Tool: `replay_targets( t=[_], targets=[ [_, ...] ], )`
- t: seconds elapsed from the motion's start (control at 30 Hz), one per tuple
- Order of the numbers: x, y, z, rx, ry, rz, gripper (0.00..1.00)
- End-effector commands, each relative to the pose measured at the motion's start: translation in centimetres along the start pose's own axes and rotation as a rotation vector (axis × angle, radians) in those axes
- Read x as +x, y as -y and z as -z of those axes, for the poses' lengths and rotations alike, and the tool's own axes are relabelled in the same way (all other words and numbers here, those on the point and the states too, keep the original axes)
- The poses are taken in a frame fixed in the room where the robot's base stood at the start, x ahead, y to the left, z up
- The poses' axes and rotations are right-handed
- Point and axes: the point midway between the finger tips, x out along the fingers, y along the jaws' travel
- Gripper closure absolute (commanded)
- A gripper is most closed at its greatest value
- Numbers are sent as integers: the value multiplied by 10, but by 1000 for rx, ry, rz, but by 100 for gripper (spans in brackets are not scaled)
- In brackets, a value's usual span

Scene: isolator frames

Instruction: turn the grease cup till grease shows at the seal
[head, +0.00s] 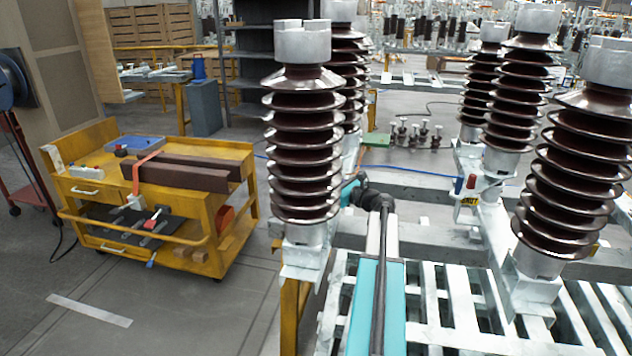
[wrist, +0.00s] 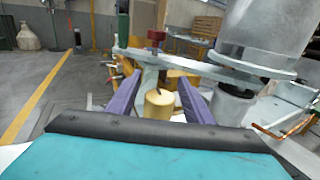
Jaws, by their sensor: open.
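In the wrist view a brass-coloured cylinder (wrist: 158,105), which looks like the grease cup, stands between the two purple fingers of my gripper (wrist: 158,88). The gripper is open, with a visible gap on both sides of the cup. The cup's lower part is hidden behind the dark edge of my gripper body. The seal cannot be made out, and no grease is visible. In the head view my fingers and the cup are hidden, with my wrist beside the front brown insulator (head: 303,150).
A flat metal arm (wrist: 205,68) and a grey cylinder (wrist: 265,35) are close beyond the cup, with a red knob (wrist: 156,37) above. A slatted metal frame (head: 460,300) carries several insulators. A yellow cart (head: 205,215) stands left, with open floor before it.

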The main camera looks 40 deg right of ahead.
Motion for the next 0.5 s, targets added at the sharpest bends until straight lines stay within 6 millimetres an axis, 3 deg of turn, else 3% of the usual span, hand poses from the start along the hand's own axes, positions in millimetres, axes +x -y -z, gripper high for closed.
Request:
replay_targets(
  t=[0.4,0.5],
  targets=[
    [7,-1,0,0,0,-1,53],
    [7,-1,0,0,0,-2,68]
  ],
)
